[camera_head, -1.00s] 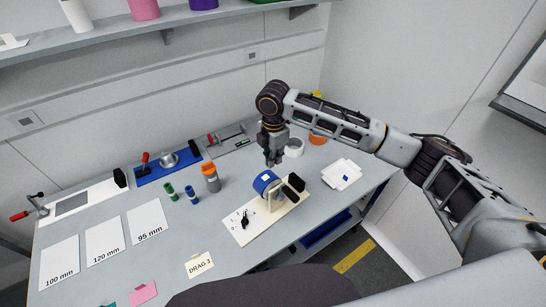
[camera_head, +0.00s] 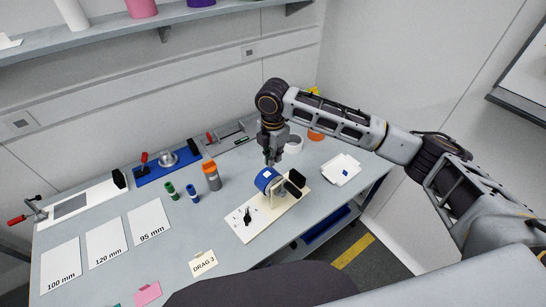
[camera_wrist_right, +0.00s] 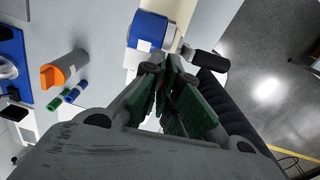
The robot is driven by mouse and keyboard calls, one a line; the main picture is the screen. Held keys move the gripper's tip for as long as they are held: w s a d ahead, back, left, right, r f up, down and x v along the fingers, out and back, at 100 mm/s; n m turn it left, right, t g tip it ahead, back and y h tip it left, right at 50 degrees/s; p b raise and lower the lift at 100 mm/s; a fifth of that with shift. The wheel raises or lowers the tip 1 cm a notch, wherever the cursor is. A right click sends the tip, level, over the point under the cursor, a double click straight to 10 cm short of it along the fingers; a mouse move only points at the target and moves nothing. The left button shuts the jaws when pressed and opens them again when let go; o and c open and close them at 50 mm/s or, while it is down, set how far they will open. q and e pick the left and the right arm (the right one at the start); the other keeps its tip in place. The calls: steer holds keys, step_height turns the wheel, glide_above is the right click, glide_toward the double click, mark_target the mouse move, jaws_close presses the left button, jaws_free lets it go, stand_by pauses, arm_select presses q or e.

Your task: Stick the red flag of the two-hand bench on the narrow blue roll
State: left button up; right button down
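The blue roll (camera_head: 264,180) sits on a stand on a cream base board (camera_head: 265,219), and a white patch shows on it. In the right wrist view the blue roll (camera_wrist_right: 150,29) is just beyond my fingertips. My right gripper (camera_head: 271,161) points down, above and beside the roll; I cannot tell whether it touches. In the wrist view the fingers (camera_wrist_right: 167,68) with green pads come close together at the tips; whether something thin is between them is unclear. I cannot make out a red flag. My left gripper is not in view.
A white tray (camera_head: 341,171) lies to the right. Paper cards, including DRAG 3 (camera_head: 204,263), lie in front.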

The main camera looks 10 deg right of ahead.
stand_by(0.4)
steer(key=b, duration=0.1)
glide_above(273, 180)
steer(key=shift+w+f, duration=0.15)
steer(key=shift+f, duration=1.3)
steer(key=shift+w+f, duration=0.15)
steer(key=shift+f, duration=1.3)
steer(key=shift+f+b, duration=0.3)
steer(key=shift+f, duration=0.85)
steer(key=c, duration=1.6)
jaws_free()
steer(key=shift+o, duration=0.2)
steer(key=shift+r, duration=6)
